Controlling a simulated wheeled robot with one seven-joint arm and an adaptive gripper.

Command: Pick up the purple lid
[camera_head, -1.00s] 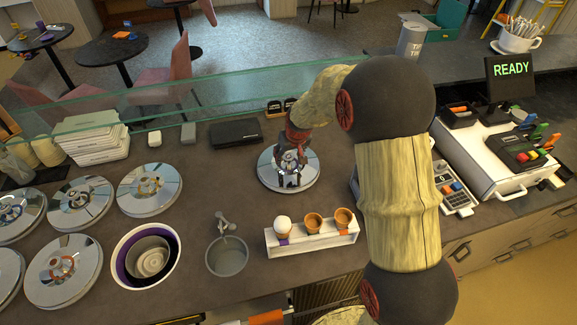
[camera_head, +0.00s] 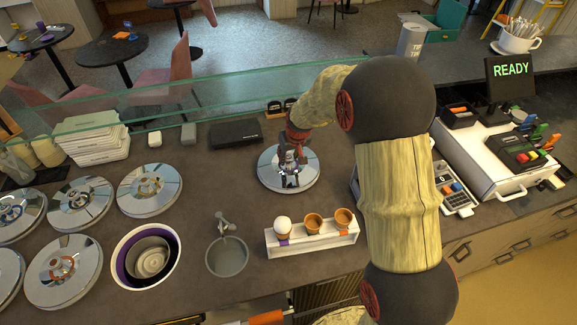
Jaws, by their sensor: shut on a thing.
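A round silver lid (camera_head: 272,181) lies flat on the dark counter, near the middle of the picture. My gripper (camera_head: 290,181) points down over its centre and is shut on its knob. The knob is mostly hidden by the fingers, so I cannot make out its colour. An open well with a purple inner ring (camera_head: 122,265) stands at the lower left, uncovered, with a pale round tub inside.
Several other silver lids (camera_head: 150,190) sit on wells at the left. A cone holder (camera_head: 330,240) with three cones and a round sink (camera_head: 227,257) are in front of my gripper. A glass screen (camera_head: 200,80) runs behind. A card reader (camera_head: 457,190) is at the right.

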